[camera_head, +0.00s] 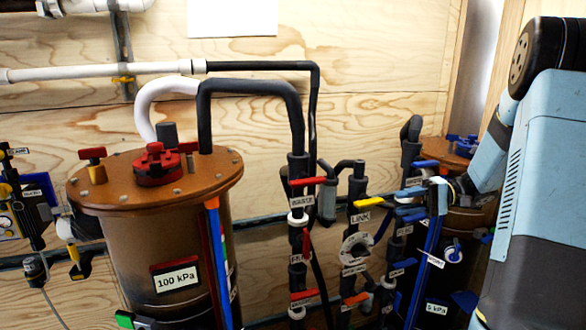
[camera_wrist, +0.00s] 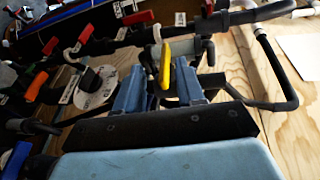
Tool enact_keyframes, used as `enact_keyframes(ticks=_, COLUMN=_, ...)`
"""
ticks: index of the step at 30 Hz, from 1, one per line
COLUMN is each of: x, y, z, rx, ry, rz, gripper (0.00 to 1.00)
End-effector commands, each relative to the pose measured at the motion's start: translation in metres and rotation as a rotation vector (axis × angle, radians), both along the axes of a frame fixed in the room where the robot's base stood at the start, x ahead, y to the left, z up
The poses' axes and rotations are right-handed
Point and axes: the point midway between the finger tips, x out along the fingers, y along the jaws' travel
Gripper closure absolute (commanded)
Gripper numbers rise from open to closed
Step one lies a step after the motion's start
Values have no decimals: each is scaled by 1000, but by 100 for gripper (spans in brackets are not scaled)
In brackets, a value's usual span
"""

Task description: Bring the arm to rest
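My light blue arm comes in from the right in the head view, and my gripper (camera_head: 408,192) points left among the valves in the middle. In the wrist view my gripper (camera_wrist: 159,72) has its two blue fingers apart with clear space between them. A yellow valve lever (camera_wrist: 165,66) shows in that gap, with room on both sides; I cannot tell how deep it sits between the fingers. The yellow lever (camera_head: 369,202) is near the LINK label in the head view, just left of my fingertips. Nothing is held.
A brown filter vessel (camera_head: 165,240) marked 100 kPa stands at left. A second vessel (camera_head: 436,308) marked 5 kPa is partly hidden behind my arm. Pipes with red (camera_head: 307,181), orange and blue levers crowd close around my gripper. A plywood wall (camera_head: 390,60) stands behind.

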Motion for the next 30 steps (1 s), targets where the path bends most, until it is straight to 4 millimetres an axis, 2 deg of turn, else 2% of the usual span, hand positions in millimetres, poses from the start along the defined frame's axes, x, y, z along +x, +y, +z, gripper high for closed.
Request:
enact_keyframes(ticks=1, x=-8, y=13, z=8, rx=-53, ry=7, rz=23, gripper=62)
enact_keyframes(ticks=6, x=-37, y=44, z=23, rx=-237, ry=47, rz=79, gripper=62)
enact_keyframes(ticks=15, x=-91, y=81, z=42, rx=-558, ry=65, rz=120, gripper=62)
enact_keyframes(ticks=21, x=-126, y=95, z=53, rx=-762, ry=36, rz=108, gripper=62)
enact_keyframes(ticks=30, x=-174, y=102, z=67, rx=-1034, ry=-64, rz=35, gripper=62)
